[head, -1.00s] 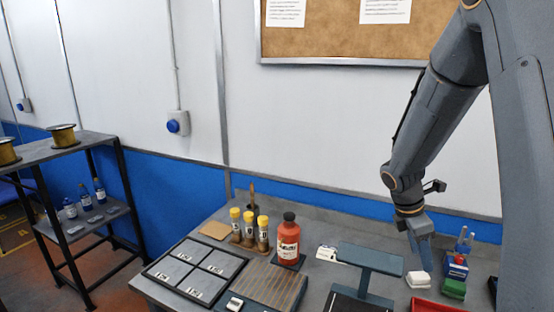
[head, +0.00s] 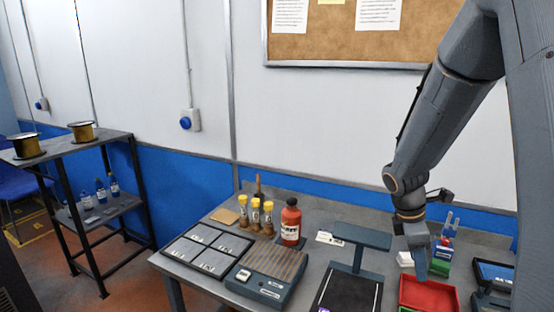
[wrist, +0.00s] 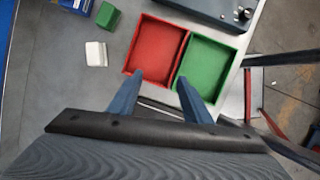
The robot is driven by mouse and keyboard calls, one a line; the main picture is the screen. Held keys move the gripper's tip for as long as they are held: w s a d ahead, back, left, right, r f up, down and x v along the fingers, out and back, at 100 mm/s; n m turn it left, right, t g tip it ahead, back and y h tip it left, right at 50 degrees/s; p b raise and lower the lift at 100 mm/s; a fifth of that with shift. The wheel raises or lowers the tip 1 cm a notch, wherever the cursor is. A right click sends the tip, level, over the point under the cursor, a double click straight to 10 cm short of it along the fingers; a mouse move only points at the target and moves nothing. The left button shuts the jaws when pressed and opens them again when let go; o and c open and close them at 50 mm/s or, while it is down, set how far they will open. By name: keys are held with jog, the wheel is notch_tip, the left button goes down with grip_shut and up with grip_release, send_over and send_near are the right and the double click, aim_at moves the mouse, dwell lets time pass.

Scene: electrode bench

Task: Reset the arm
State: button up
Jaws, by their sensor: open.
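My gripper (head: 418,254) hangs from my arm at the right of the head view, above the bench near the red tray (head: 428,292). In the wrist view my gripper's two blue fingers (wrist: 160,92) are spread apart with nothing between them. They point toward the red tray (wrist: 132,66) and the green tray (wrist: 214,88) beside it. Both trays look empty in the wrist view. A white block (wrist: 96,54) and a green block (wrist: 106,15) lie on the bench left of the trays.
The bench (head: 330,208) also holds a red bottle (head: 290,222), several yellow-capped vials (head: 255,214), a tile tray (head: 203,250), a ribbed device (head: 264,275) and a raised grey stand (head: 362,236). A dark shelf rack (head: 75,150) stands at the left. A corkboard (head: 350,50) hangs on the wall.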

jog(key=s+a+r+m+t+y, duration=0.1)
jog(key=s+a+r+m+y, duration=0.1)
jog(key=s+a+m, duration=1)
jog(key=shift+s+a+m+y, duration=0.4)
jog(key=shift+a+m+y, duration=0.5)
jog(key=shift+a+m, duration=0.95)
jog(key=shift+a+n, duration=0.35)
